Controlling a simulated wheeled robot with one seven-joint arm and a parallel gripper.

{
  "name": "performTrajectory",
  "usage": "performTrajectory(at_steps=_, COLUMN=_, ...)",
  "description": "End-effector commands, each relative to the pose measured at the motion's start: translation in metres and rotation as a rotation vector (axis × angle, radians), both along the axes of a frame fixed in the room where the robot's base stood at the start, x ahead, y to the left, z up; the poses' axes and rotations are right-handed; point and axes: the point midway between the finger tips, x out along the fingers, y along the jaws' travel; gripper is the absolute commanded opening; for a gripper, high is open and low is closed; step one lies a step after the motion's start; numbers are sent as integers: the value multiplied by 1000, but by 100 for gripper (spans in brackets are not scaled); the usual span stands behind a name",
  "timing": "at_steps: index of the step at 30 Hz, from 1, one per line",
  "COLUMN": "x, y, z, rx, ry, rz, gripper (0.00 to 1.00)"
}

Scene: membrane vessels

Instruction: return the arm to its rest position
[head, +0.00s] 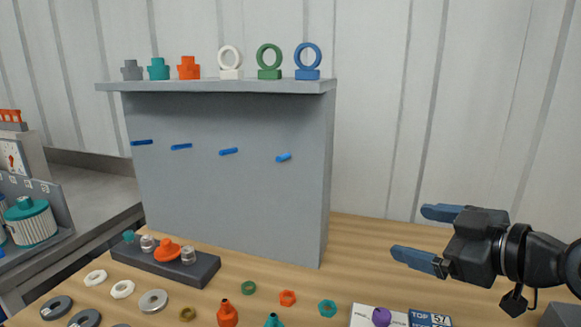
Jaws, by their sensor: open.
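My gripper (423,233) is at the right of the head view, above the wooden table (370,262). Its two blue fingers are spread apart and point left toward the grey panel. Nothing is between the fingers. My dark forearm enters from the right edge, and the rest of the arm is out of view.
A grey panel (230,190) with several blue pegs and a top shelf (200,86) of rings and fittings stands left of my gripper. A dark block (190,272) holds fittings. Loose rings, nuts, bottles and a printed card (430,319) lie in front. Ribbed wall stands behind.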

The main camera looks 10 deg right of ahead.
Motion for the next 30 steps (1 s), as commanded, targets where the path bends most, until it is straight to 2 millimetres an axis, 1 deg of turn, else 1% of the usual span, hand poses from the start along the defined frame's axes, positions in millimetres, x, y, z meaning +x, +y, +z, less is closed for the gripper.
performTrajectory(at_steps=1, x=3, y=17, z=0, rx=78, ry=-28, rz=-22, gripper=93)
performTrajectory(at_steps=4, x=5, y=36, z=-1, rx=214, ry=-75, rz=-84, gripper=93)
performTrajectory(at_steps=7, x=1, y=53, z=-9, rx=338, ry=-103, rz=-151, gripper=93)
performTrajectory(at_steps=11, x=-12, y=72, z=-27, rx=480, ry=-115, rz=-243, gripper=93)
performTrajectory(at_steps=14, x=-28, y=85, z=-47, rx=568, ry=-108, rz=-316, gripper=93)
performTrajectory(at_steps=17, x=-51, y=97, z=-69, rx=632, ry=-91, rz=-387, gripper=93)
performTrajectory(at_steps=20, x=-79, y=107, z=-92, rx=675, ry=-69, rz=-455, gripper=93)
performTrajectory(at_steps=23, x=-112, y=115, z=-115, rx=694, ry=-44, rz=-516, gripper=93)
performTrajectory(at_steps=24, x=-126, y=117, z=-123, rx=694, ry=-34, rz=-537, gripper=93)
performTrajectory(at_steps=26, x=-149, y=119, z=-135, rx=689, ry=-19, rz=-564, gripper=93)
performTrajectory(at_steps=27, x=-165, y=120, z=-142, rx=682, ry=-11, rz=-581, gripper=93)
performTrajectory(at_steps=29, x=-190, y=121, z=-151, rx=664, ry=2, rz=-599, gripper=93)
performTrajectory(at_steps=30, x=-206, y=121, z=-156, rx=649, ry=9, rz=-608, gripper=93)
